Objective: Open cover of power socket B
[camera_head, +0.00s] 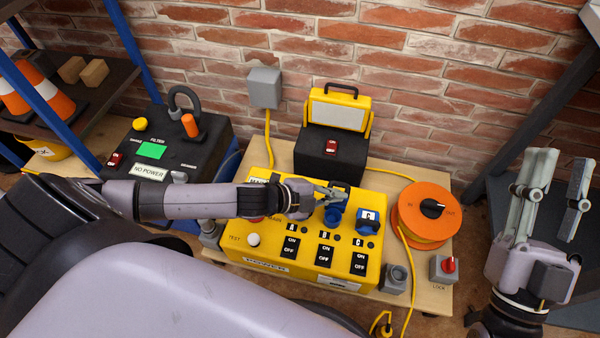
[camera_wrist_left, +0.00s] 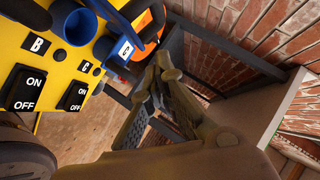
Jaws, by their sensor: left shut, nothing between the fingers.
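Socket B (camera_head: 333,214) is blue, on the yellow power box (camera_head: 260,262); part of it is behind my left gripper. In the left wrist view, socket B (camera_wrist_left: 80,27) shows a round blue front with a darker blue part beside it and no white label facing me; its cover looks raised, but I cannot tell how far. Socket C (camera_head: 368,220) has a blue cover with a white label and looks closed. My left gripper (camera_head: 334,192) is shut and empty, just above socket B; its fingers (camera_wrist_left: 165,72) point away from it. My right gripper (camera_head: 564,170) is open and empty at the right.
Black ON/OFF switches (camera_head: 325,256) sit below the sockets. An orange cable reel (camera_head: 426,228) and a red lock knob (camera_head: 445,266) are to the right. A yellow work lamp (camera_head: 338,112) stands behind. A black filter unit (camera_head: 165,150) is at the left. A brick wall closes the back.

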